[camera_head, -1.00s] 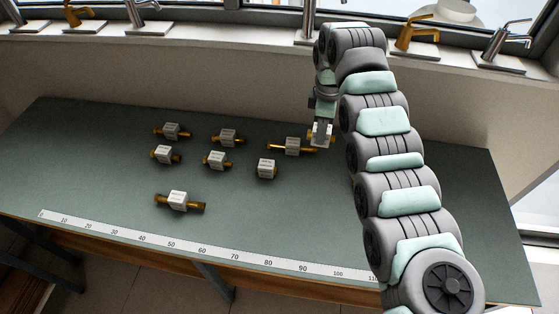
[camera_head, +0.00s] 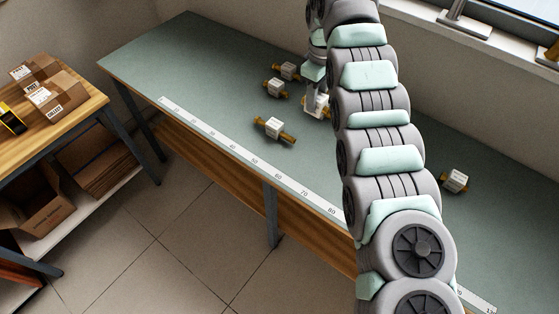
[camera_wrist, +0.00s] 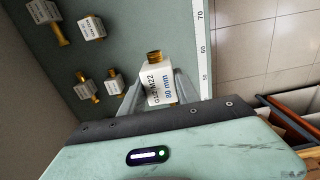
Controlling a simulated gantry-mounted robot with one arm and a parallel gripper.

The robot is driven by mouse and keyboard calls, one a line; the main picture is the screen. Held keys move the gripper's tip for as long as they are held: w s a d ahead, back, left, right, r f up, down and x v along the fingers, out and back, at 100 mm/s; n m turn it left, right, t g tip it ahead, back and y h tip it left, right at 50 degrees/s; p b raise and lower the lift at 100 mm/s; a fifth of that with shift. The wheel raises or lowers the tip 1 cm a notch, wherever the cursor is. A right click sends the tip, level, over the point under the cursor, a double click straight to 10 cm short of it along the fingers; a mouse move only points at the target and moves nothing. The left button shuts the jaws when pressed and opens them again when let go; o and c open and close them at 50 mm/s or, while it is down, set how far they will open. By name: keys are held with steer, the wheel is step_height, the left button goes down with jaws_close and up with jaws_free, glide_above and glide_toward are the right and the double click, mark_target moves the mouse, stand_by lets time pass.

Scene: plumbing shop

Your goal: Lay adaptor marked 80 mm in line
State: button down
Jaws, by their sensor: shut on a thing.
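In the wrist view, my gripper (camera_wrist: 158,98) is shut on a white adaptor (camera_wrist: 157,78) with brass ends. Its face reads 80 mm in blue. In the head view, my gripper (camera_head: 317,106) is low over the green bench, with brass showing beside the fingers; my arm hides part of it. Another white and brass adaptor (camera_head: 273,127) lies near the printed scale (camera_head: 253,160), left of and nearer the camera than my gripper. I cannot tell whether the held adaptor touches the bench.
Several loose adaptors (camera_wrist: 92,27) show in the wrist view. The bench's far left (camera_head: 190,55) is clear. A wooden table (camera_head: 50,118) with cartons stands at left.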

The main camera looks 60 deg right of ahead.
steer(key=f, duration=1.5)
steer(key=shift+w+a+f+b, duration=0.15)
steer(key=shift+w+a+b, duration=0.15)
steer(key=shift+d+f+b, duration=0.1)
steer(key=shift+f+b, duration=0.4)
steer(key=shift+f, duration=1.8)
steer(key=shift+f, duration=0.2)
steer(key=c, duration=0.9)
jaws_free()
step_height(320, 180, up, 12)
steer(key=shift+r+p, duration=0.2)
steer(key=shift+p, duration=0.55)
